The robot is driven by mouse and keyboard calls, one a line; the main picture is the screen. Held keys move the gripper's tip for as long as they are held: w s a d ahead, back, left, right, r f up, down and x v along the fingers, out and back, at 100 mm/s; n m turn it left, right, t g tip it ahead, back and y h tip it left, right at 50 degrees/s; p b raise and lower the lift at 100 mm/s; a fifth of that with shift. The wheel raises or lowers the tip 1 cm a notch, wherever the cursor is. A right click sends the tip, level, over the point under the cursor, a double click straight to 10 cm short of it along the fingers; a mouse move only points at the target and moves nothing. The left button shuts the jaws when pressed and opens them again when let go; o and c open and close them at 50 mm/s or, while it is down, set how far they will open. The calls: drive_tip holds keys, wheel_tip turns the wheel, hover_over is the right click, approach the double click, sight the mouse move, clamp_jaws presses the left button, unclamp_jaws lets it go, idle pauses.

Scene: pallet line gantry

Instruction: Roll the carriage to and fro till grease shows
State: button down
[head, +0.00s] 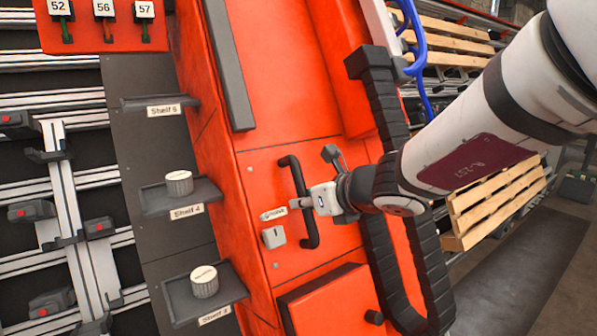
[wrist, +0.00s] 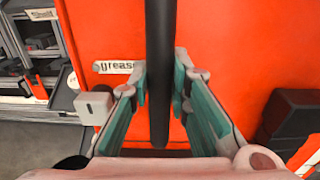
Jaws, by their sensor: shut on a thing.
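The carriage (head: 290,85) is a large orange body that fills the middle of the head view. A black bar handle (head: 296,176) stands out from its face, slightly tilted; it also runs down the middle of the wrist view (wrist: 160,45). My gripper (head: 305,203) is shut around the handle, with its green-padded fingers on either side in the wrist view (wrist: 160,88). A white label (head: 273,214) reading "Grease" is left of the handle. A small grey block (head: 273,237) is below the label. I make out no grease on the visible surfaces.
Grey shelves (head: 185,196) at left hold two white round containers (head: 179,183) (head: 204,281). A black cable chain (head: 380,110) hangs right of the handle, behind my arm. Wooden pallets (head: 495,205) lie at right. A red rack (head: 100,35) is top left.

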drive_tip(key=shift+w+d, duration=0.7)
drive_tip(key=shift+d, duration=0.35)
drive_tip(key=shift+s+a+f, duration=0.1)
drive_tip(key=shift+s+a, duration=0.2)
drive_tip(key=shift+a, duration=0.2)
drive_tip(key=shift+s+a, duration=0.25)
drive_tip(key=shift+a, duration=0.2)
idle(0.8)
drive_tip(key=shift+w+d, duration=0.4)
drive_tip(key=shift+d, duration=0.35)
idle(0.9)
drive_tip(key=shift+a, duration=0.2)
drive_tip(key=c, duration=1)
unclamp_jaws()
drive_tip(key=shift+s+a, duration=0.1)
drive_tip(key=shift+s, duration=0.05)
drive_tip(key=shift+c, duration=0.2)
drive_tip(key=p+v, duration=0.5)
drive_tip(key=v, duration=0.5)
